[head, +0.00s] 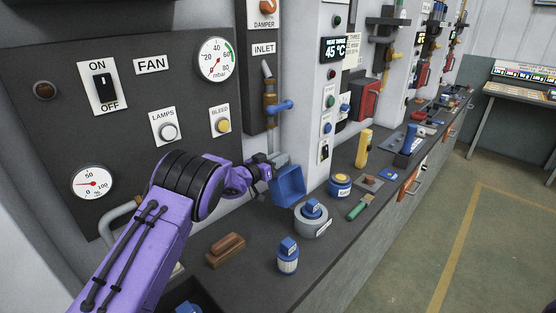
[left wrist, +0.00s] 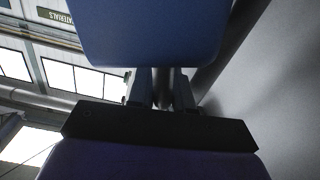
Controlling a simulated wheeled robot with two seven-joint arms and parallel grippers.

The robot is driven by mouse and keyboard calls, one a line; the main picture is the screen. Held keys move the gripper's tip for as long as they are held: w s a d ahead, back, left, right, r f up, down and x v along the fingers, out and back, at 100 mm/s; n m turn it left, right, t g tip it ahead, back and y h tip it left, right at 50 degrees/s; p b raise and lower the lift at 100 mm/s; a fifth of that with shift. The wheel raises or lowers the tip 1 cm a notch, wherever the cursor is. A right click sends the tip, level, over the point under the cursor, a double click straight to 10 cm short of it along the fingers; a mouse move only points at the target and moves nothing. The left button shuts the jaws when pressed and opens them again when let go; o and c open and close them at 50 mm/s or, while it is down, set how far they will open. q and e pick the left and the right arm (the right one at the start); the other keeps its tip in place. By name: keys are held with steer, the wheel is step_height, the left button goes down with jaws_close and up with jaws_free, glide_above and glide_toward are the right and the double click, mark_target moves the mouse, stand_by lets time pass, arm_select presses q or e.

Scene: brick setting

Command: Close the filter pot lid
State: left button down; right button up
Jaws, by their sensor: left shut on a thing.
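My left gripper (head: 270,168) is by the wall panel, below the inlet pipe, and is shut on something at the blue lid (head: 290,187). The lid is a blue, box-like piece that hangs tilted above the counter, beside the grey wall. In the left wrist view the lid (left wrist: 146,30) fills the top middle, with the gripper fingers (left wrist: 161,88) just below it, closed around a narrow grey part. The filter pot body is mostly hidden behind the gripper and lid, so I cannot tell how the lid meets it. My right gripper is not in view.
The dark counter (head: 335,240) below holds a brown wooden block (head: 226,250), a blue-and-white jar (head: 288,258), a grey round pot with a blue knob (head: 313,219) and a yellow-and-blue tin (head: 340,186). A blue-handled inlet valve (head: 279,107) juts out above my gripper.

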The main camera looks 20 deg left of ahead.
arm_select(q)
steer(key=shift+d, duration=0.1)
steer(key=shift+s+d+r+m, duration=0.15)
steer(key=shift+d+r+m, duration=0.1)
steer(key=shift+d+m, duration=0.15)
steer(key=s+d+r+m+b, duration=0.1)
steer(key=s+d+m+b, duration=0.2)
steer(key=d, duration=0.5)
steer(key=shift+r, duration=0.3)
steer(key=shift+d, duration=0.1)
